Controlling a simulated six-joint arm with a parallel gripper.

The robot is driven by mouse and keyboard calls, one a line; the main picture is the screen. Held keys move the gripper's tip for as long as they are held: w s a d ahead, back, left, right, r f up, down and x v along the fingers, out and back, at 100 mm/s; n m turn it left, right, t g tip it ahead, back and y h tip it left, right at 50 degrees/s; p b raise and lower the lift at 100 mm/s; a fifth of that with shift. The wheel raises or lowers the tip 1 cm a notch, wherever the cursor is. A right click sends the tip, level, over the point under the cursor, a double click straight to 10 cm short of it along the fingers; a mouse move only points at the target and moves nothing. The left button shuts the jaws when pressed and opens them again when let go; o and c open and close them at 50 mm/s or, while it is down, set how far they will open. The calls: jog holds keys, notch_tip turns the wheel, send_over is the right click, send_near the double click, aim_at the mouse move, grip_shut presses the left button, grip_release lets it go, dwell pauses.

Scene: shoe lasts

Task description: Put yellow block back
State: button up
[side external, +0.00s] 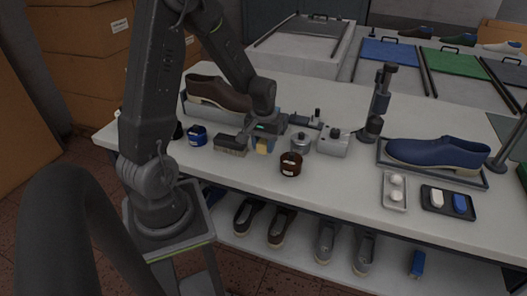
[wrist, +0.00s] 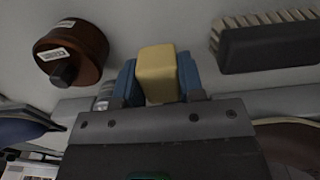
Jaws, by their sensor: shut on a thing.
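The yellow block (side external: 262,146) is between the blue fingers of my gripper (side external: 263,142), over the worktable between a brush and a brown jar. In the wrist view the yellow block (wrist: 158,72) sits between the two blue fingertips of my gripper (wrist: 157,80), which are shut on it. Its lower part is hidden by the gripper body in that view. I cannot tell whether the block touches the table.
A brush (side external: 231,145) lies close on the left and a brown jar (side external: 291,164) stands close on the right. A blue jar (side external: 197,135), a brown shoe (side external: 218,93) and a grey box (side external: 333,144) are nearby. The table front (side external: 245,170) is clear.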

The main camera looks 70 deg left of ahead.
jog(key=shift+f, duration=1.45)
jog(key=shift+f, duration=0.15)
jog(key=o, duration=0.8)
notch_tip(320, 180, up, 12)
notch_tip(320, 180, up, 4)
jog(key=m+t, duration=0.1)
jog(key=m, duration=0.1)
send_over(264, 152)
jog(key=d, duration=0.3)
jog(key=s+d+r+m+t, duration=0.1)
jog(key=s+d+r+m, duration=0.1)
jog(key=s+d, duration=0.1)
jog(key=s+d+r+m+t, duration=0.2)
jog(key=s+d+r, duration=0.1)
jog(key=d, duration=0.3)
jog(key=s+d+r+m+t, duration=0.1)
jog(key=s+d+r+m, duration=0.1)
jog(key=s+d+m, duration=0.1)
jog(key=shift+s+d+r+t, duration=0.1)
jog(key=shift+d+r+t, duration=0.05)
jog(key=shift+d, duration=0.3)
jog(key=shift+d+r+t, duration=0.1)
jog(key=shift+d+t, duration=0.05)
jog(key=shift+d, duration=0.3)
